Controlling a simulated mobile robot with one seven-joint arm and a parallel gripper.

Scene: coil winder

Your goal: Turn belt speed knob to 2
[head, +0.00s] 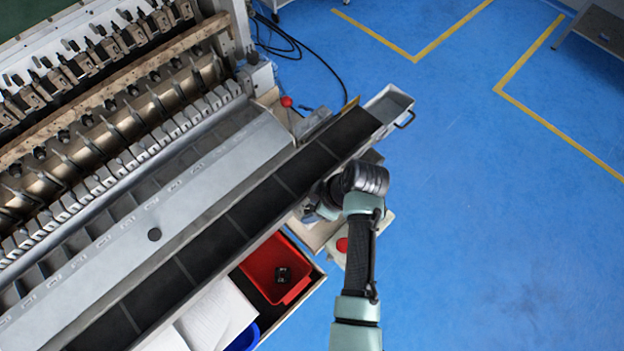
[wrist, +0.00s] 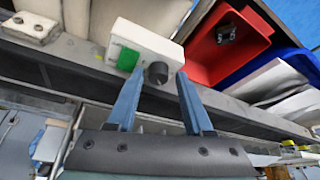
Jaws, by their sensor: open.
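The knob (wrist: 157,72), black and round, sits on the front of a white control box (wrist: 150,38), beside a green rocker switch (wrist: 128,59). I take it to be the belt speed knob; no scale or number is readable. In the wrist view my gripper (wrist: 160,80) is open, its two blue fingers pointing toward the box, one on each side of the knob. Contact between the fingers and the knob cannot be told. In the head view my arm ends over the machine's right front edge, and the fingertips and knob are hidden.
A red bin (head: 275,270) holding a small black part stands in an open tray below the machine. A blue bin (head: 244,338) and white sheets (head: 217,318) lie nearby. A long dark trough (head: 250,212) runs along the machine's front. Blue floor is free at right.

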